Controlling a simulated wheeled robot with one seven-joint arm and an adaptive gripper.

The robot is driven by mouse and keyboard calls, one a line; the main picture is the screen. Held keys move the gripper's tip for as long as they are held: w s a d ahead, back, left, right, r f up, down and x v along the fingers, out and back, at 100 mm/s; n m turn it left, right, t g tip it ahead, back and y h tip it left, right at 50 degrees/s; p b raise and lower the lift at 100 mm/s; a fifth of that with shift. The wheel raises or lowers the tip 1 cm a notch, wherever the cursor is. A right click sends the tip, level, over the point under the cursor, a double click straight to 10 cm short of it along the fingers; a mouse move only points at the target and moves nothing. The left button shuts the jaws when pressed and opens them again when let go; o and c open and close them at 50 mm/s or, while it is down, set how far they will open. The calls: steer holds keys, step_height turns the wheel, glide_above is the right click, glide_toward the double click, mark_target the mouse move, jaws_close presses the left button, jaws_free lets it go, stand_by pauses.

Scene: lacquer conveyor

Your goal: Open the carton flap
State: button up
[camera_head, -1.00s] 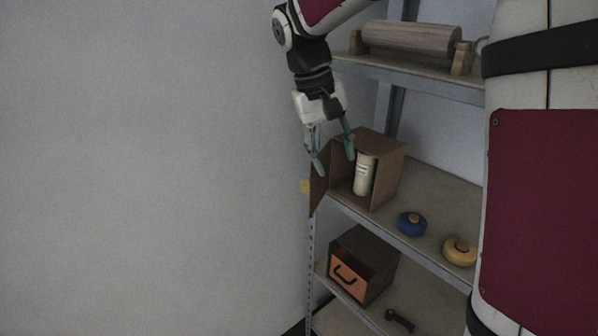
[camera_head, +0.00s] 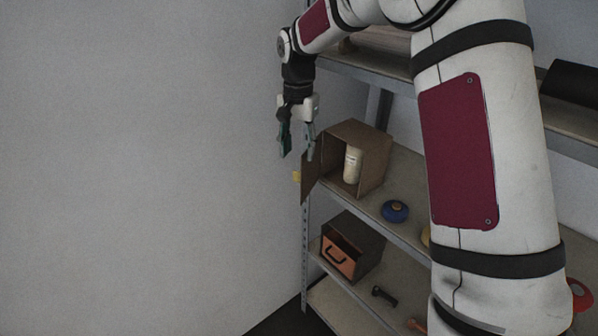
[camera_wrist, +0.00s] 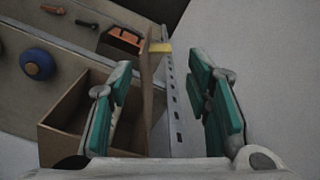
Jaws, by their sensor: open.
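The brown carton (camera_head: 372,160) stands on the middle shelf with its front open. Its flap (camera_head: 311,178) is swung outward at the left side, near the shelf post. A cream bottle (camera_head: 352,166) with a label stands inside. My gripper (camera_head: 297,149) is open and empty, pointing down, above and to the left of the carton by the flap. In the wrist view, the carton (camera_wrist: 52,140) lies to the left, and the flap (camera_wrist: 147,88) shows edge-on between the open fingers. I cannot tell whether a finger touches the flap.
A metal shelf post (camera_head: 305,230) with a yellow tag (camera_head: 296,176) stands beside the flap, near the grey wall (camera_head: 150,150). A blue round object (camera_head: 395,211) sits right of the carton. Below are a box with an orange drawer (camera_head: 340,261) and a dark handle-shaped object (camera_head: 384,294).

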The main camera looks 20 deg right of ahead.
mark_target(298, 173)
step_height(298, 173, down, 8)
steer(key=shift+r+p, duration=0.1)
steer(key=shift+p, duration=0.4)
jaws_close()
